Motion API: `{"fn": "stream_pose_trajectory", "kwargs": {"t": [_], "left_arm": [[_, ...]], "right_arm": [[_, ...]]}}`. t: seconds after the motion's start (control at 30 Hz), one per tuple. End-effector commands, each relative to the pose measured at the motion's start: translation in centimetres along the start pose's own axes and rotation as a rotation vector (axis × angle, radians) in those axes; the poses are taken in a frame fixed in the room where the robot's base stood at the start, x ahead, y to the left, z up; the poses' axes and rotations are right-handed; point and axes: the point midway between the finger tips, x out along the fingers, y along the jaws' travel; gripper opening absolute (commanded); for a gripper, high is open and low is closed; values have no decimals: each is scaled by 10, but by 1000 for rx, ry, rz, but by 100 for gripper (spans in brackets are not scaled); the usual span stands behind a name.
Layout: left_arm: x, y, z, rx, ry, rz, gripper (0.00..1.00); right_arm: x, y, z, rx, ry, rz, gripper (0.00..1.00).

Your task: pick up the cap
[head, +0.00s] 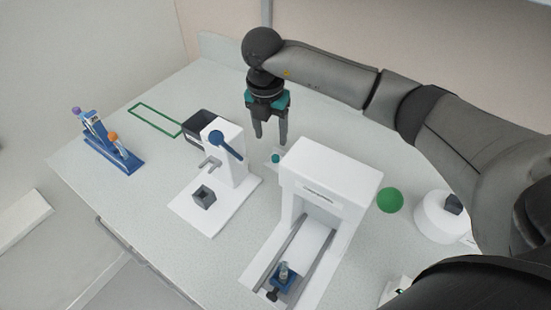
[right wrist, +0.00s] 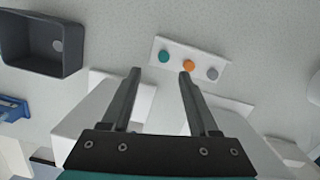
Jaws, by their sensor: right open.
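A white strip (right wrist: 201,53) holds three small round caps in the right wrist view: a teal cap (right wrist: 164,57), an orange cap (right wrist: 188,65) and a grey cap (right wrist: 212,73). In the head view, a teal cap (head: 275,158) shows on this strip, partly hidden between two white machines. My right gripper (head: 270,141) is open and empty, pointing down above the strip. In the right wrist view its fingertips (right wrist: 160,73) appear near the teal and orange caps, with no cap between them. My left gripper is not in view.
A white press with a blue lever (head: 226,145) and a larger white machine with rails (head: 330,180) stand close by. A dark bin (right wrist: 40,58) lies behind the press. A blue rack (head: 110,147) with tubes is at left; a green disc (head: 390,200) is at right.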

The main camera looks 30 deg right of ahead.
Motion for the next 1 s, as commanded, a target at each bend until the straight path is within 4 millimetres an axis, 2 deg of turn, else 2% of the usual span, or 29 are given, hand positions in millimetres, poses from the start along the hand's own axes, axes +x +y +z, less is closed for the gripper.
{"fn": "stream_pose_trajectory", "kwargs": {"t": [0.1, 0.37, 0.63, 0.93, 1.0], "left_arm": [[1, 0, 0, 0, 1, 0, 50], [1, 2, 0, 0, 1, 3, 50], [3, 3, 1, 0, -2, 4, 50], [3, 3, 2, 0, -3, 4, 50], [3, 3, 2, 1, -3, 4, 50]], "right_arm": [[19, 0, -1, 1, 2, -1, 61], [38, -3, 0, 0, 1, -2, 61], [75, -8, 0, 1, 1, -1, 61], [80, -7, 1, 0, -1, 1, 61], [80, -7, 1, 0, -1, 1, 54]]}}
